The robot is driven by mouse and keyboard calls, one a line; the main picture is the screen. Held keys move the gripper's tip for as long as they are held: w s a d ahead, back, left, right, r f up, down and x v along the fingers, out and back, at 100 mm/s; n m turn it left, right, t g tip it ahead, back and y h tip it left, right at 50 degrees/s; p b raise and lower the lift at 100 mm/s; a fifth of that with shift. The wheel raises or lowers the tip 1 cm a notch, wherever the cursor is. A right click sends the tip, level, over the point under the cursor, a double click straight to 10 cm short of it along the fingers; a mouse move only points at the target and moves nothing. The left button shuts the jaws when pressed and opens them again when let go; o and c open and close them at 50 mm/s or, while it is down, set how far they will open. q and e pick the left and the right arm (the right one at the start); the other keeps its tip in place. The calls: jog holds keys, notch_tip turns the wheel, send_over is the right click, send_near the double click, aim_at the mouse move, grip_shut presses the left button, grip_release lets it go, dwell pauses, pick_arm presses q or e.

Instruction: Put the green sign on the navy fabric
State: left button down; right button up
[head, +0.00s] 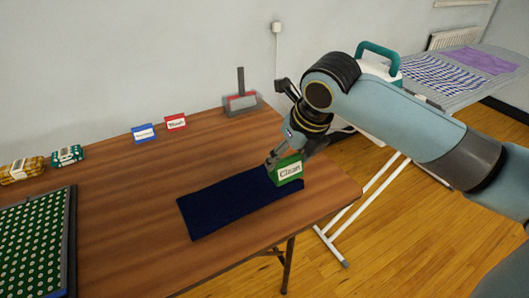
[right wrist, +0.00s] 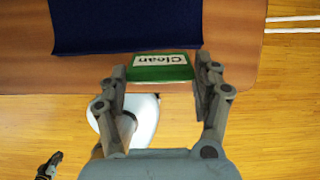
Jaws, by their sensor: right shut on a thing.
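The green sign (head: 289,171), with a white label reading "Clean", stands upright in my right gripper (head: 284,161) at the right end of the navy fabric (head: 225,208). In the right wrist view the green sign (right wrist: 160,68) is between the two fingers of the right gripper (right wrist: 162,78), overlapping the near edge of the navy fabric (right wrist: 125,25). I cannot tell whether the sign's base touches the fabric. The fabric lies flat on the wooden table, with most of its surface bare.
A blue sign (head: 143,133) and a red sign (head: 176,122) stand at the table's back. A grey tray with an upright handle (head: 241,82) is at the back right. A green dotted mat (head: 35,238) lies left. An ironing board (head: 460,80) stands beyond the table's right edge.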

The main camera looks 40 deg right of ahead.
jog(key=shift+s+a+r+p, duration=0.15)
jog(key=shift+s+a+p, duration=0.25)
jog(key=shift+s+a, duration=0.6)
jog(key=shift+w+a+f, duration=0.25)
jog(key=shift+w+f, duration=0.25)
jog(key=shift+w, duration=0.2)
jog(key=w+f+b, duration=0.1)
jog(key=w+f, duration=0.9)
jog(key=shift+w+d+f, duration=0.1)
jog(key=shift+w+f, duration=0.05)
jog(key=shift+w, duration=0.05)
pick_arm(q)
jog(key=shift+w+r, duration=0.25)
jog(key=shift+w, duration=0.35)
pick_arm(e)
jog(key=shift+s+f, duration=0.1)
jog(key=shift+f, duration=0.2)
jog(key=shift+c, duration=0.4)
jog(key=o, duration=1.1)
pick_arm(q)
jog(key=shift+f, duration=0.1)
